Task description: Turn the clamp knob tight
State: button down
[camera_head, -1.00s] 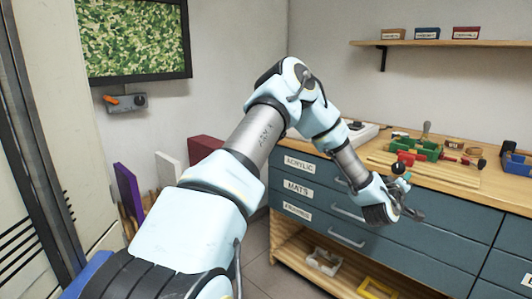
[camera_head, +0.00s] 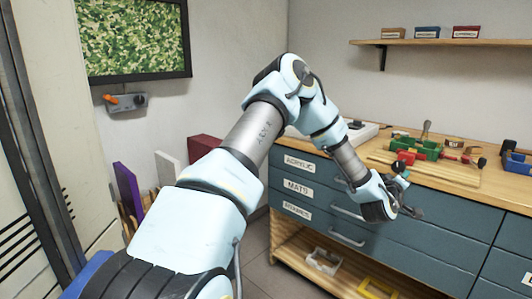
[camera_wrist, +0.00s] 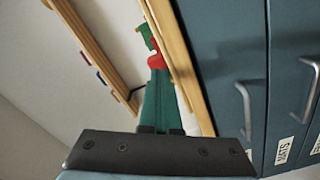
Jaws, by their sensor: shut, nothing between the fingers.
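My gripper (camera_head: 415,211) is in front of the drawer fronts, just below the worktop's front edge, and holds nothing. In the wrist view its fingers (camera_wrist: 156,80) are together, pointing up the picture. A red part (camera_wrist: 157,61) and a green part (camera_wrist: 147,36) show past the fingertips at the worktop edge. In the head view a green piece (camera_head: 429,150) and a red piece (camera_head: 407,158) lie on the worktop above and behind my gripper. I cannot tell which part is the clamp knob. No contact with the gripper is visible.
The wooden worktop (camera_head: 500,190) tops blue-grey drawers (camera_head: 430,238) with projecting handles. An upright-handled tool (camera_head: 426,127) and a dark blue object (camera_head: 517,160) stand on it. A shelf (camera_head: 450,43) with small boxes hangs above. Clear floor shows left of the cabinet.

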jog(key=shift+w+a+f+b, duration=0.1)
jog(key=shift+w+a+b, duration=0.15)
jog(key=shift+b, duration=0.6)
jog(key=shift+d, duration=0.1)
jog(key=v, duration=0.6)
jog(key=shift+s+d+f+b, duration=0.15)
jog(key=shift+s+d+b, duration=0.2)
jog(key=shift+b, duration=0.1)
